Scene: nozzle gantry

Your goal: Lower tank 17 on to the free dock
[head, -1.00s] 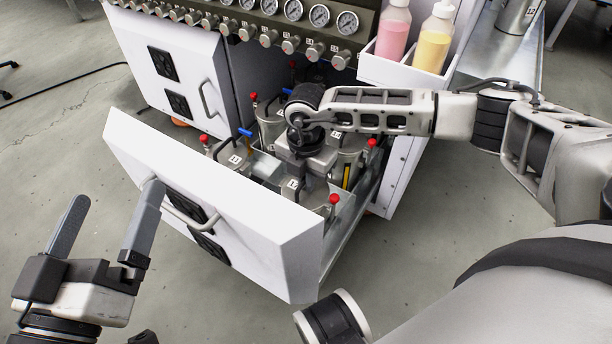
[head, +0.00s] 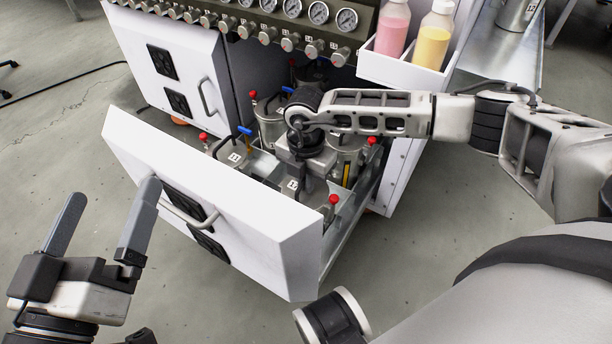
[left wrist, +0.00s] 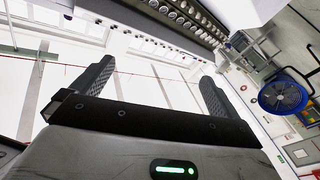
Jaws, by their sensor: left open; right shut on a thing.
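The open white drawer (head: 205,205) of the bench holds several metal tanks with red-knobbed valves. My right gripper (head: 302,170) points down into the drawer at its near right part. It is shut on a tank (head: 292,186) with a small white label, too small to read surely; I take it for tank 17. The gripper and wrist hide most of its top. Its base and any dock beneath are hidden, so contact cannot be told. My left gripper (head: 98,235) is open and empty, left of the drawer front; its fingers show in the left wrist view (left wrist: 155,90).
Another labelled tank (head: 233,158) stands left of the held one; a tank (head: 270,125) with a blue handle stands behind. Gauges and knobs (head: 290,42) overhang the drawer's back. A white bin (head: 405,72) with pink and yellow bottles is at right. Floor at left is clear.

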